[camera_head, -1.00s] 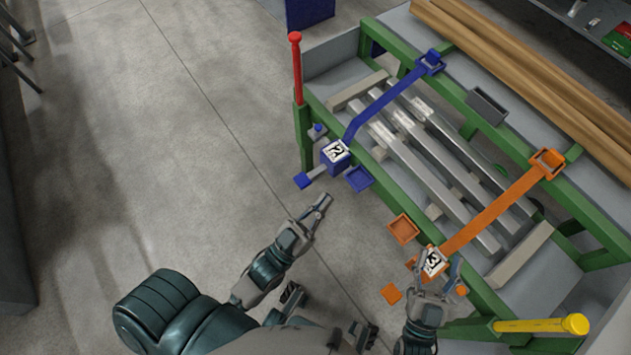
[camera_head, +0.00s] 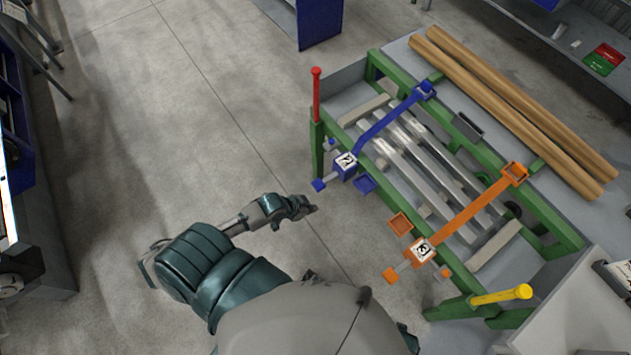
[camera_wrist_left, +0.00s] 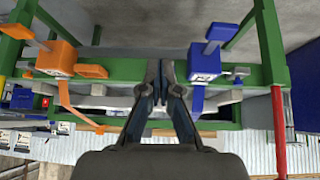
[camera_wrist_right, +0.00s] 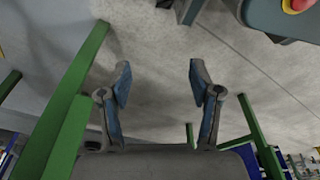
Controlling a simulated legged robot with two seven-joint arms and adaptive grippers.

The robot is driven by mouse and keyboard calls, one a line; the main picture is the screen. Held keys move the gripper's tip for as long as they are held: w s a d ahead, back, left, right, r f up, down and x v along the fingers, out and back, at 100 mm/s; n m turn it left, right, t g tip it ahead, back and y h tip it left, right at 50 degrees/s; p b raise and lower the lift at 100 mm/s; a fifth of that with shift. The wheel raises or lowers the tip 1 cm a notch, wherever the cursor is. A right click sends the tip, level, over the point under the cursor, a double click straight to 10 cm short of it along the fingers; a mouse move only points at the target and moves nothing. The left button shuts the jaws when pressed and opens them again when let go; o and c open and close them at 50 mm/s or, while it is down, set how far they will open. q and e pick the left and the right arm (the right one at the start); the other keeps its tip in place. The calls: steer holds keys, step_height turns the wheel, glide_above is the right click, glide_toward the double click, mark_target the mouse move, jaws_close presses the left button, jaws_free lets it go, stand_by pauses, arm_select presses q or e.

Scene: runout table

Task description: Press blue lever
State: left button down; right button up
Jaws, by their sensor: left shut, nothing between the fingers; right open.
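The blue lever (camera_head: 319,185) has a square blue end on a grey rod. The rod comes out of a blue box with a black-and-white marker (camera_head: 346,161) on the near side of the green-framed table. In the left wrist view the blue lever end (camera_wrist_left: 222,31) is right of the fingers, beyond the blue box (camera_wrist_left: 204,65). My left gripper (camera_head: 312,209) is just below the lever end in the head view, shut and empty, apparently apart from it. Its shut fingertips also show in the left wrist view (camera_wrist_left: 160,68). My right gripper (camera_wrist_right: 160,78) is open and empty over bare floor.
An orange box (camera_head: 422,249) with its own lever (camera_head: 391,276) is further right on the same side. A red post (camera_head: 316,95) and a yellow bar (camera_head: 502,295) stick out from the green frame (camera_head: 540,205). The floor left of the table is clear.

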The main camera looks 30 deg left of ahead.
arm_select(q)
steer(key=w+a+r+t, duration=0.1)
steer(key=w+a+t, duration=0.1)
steer(key=w+a, duration=0.4)
steer(key=a, duration=0.3)
steer(key=shift+w, duration=0.4)
arm_select(e)
steer(key=s+d+f, duration=0.1)
steer(key=s+f, duration=0.8)
steer(key=shift+s+d+f+g, duration=0.2)
steer(key=shift+s+d+g, duration=0.1)
steer(key=shift+s+g, duration=0.1)
arm_select(q)
steer(key=shift+n, duration=0.3)
